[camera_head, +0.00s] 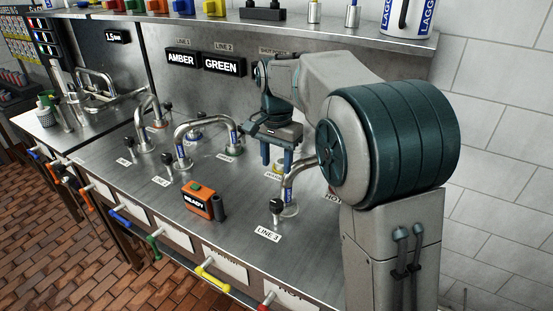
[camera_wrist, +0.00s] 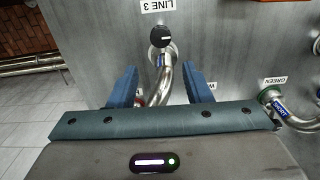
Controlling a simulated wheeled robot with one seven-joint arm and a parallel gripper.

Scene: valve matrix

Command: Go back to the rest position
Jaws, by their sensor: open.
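My gripper (camera_head: 278,158) hangs from my arm over the right part of the steel bench (camera_head: 140,215), fingers pointing down. Its two blue fingers stand apart with nothing held between them. In the wrist view my gripper (camera_wrist: 161,88) is open above the LINE 3 pipe (camera_wrist: 168,78). This bent steel pipe with a black knob (camera_wrist: 161,36) passes below and between the fingers in that picture; I cannot tell the exact height gap. In the head view the LINE 3 pipe (camera_head: 288,185) stands just right of the fingers.
More bent pipes (camera_head: 180,140) stand on the left of the bench. An orange READY box (camera_head: 198,200) sits near its front. AMBER (camera_head: 181,60) and GREEN (camera_head: 221,64) signs hang behind, below a shelf (camera_head: 330,35) with bottles. Coloured handles (camera_head: 213,280) stick out along the front edge.

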